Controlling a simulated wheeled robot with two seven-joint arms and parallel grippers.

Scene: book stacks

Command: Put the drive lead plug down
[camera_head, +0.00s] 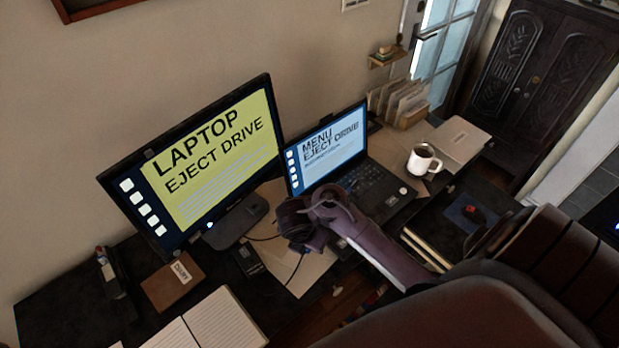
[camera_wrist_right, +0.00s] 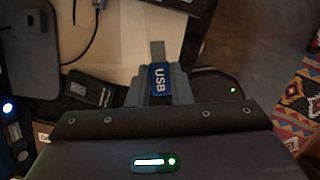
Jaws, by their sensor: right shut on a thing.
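The drive lead plug (camera_wrist_right: 158,78) is blue, marked USB, with a bare metal end pointing away from my right gripper. My right gripper (camera_wrist_right: 158,92) is shut on it, with a finger on each side. In the head view my right gripper (camera_head: 303,232) hangs over the desk in front of the laptop (camera_head: 372,186), and the plug is mostly hidden by it. Whether the plug touches the surface below cannot be told. A small black box (camera_head: 249,259) lies on the desk left of the gripper, with a thin cable near it. My left gripper is not in view.
A monitor (camera_head: 205,165) stands at the left and reads "LAPTOP EJECT DRIVE". The laptop screen reads "MENU EJECT DRIVE". Pale paper (camera_head: 310,275) lies under the gripper. A filled mug (camera_head: 422,160) stands right of the laptop. An open notebook (camera_head: 215,322) lies at the front left.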

